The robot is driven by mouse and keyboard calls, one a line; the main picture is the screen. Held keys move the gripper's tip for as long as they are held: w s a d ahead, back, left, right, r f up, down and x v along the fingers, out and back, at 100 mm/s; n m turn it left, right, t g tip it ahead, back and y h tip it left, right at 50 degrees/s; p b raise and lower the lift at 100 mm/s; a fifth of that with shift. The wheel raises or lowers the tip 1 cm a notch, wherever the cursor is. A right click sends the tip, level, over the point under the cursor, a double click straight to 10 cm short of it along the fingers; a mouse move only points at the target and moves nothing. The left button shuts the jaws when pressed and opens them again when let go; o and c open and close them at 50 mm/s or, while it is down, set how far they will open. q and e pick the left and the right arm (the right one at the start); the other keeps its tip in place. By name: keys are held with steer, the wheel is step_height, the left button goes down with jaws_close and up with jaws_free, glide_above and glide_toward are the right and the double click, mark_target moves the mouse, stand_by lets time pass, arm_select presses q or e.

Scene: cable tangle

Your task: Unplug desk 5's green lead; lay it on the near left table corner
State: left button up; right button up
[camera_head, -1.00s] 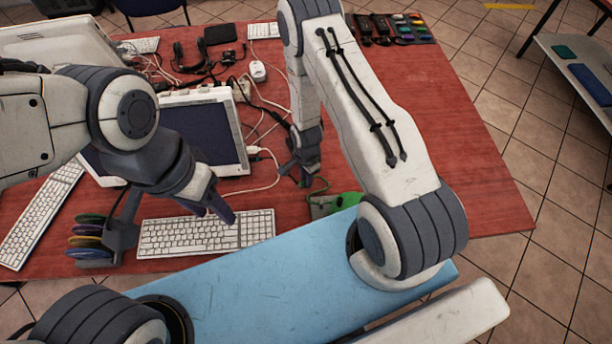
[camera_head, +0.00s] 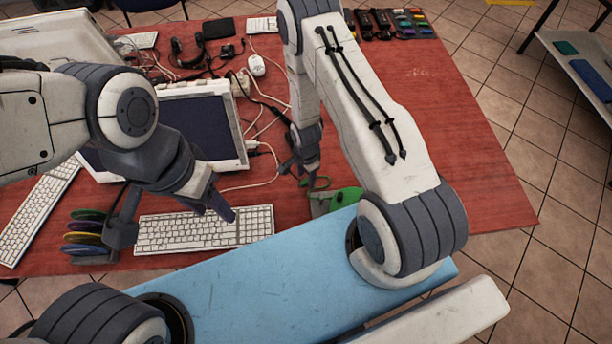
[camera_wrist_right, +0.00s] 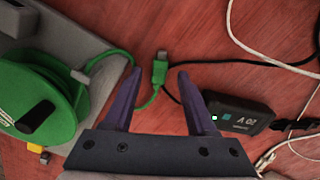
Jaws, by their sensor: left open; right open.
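In the right wrist view a green lead (camera_wrist_right: 113,53) runs from a green reel (camera_wrist_right: 38,98) and passes behind one finger. It ends in a green plug (camera_wrist_right: 160,72) with a bare grey tip, with no socket visible around it. My right gripper (camera_wrist_right: 160,78) is open, its fingers on either side of the plug without closing on it. In the head view my right gripper (camera_head: 299,172) is low over the table beside the green lead (camera_head: 319,183) and reel (camera_head: 345,199). My left gripper (camera_head: 178,222) is open and empty above the keyboard's left part. No desk number is readable.
The red table (camera_head: 470,170) is clear at right. A monitor (camera_head: 205,128), white keyboard (camera_head: 205,230), stacked coloured discs (camera_head: 88,235) and a second keyboard (camera_head: 38,210) crowd the left. A black adapter (camera_wrist_right: 238,115) and white and black cables lie beside my right gripper.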

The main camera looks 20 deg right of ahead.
steer(key=shift+r, duration=0.4)
step_height(320, 180, up, 5)
steer(key=shift+r+p, duration=0.15)
steer(key=shift+p, duration=0.35)
steer(key=shift+r+p, duration=2)
steer(key=shift+r, duration=0.1)
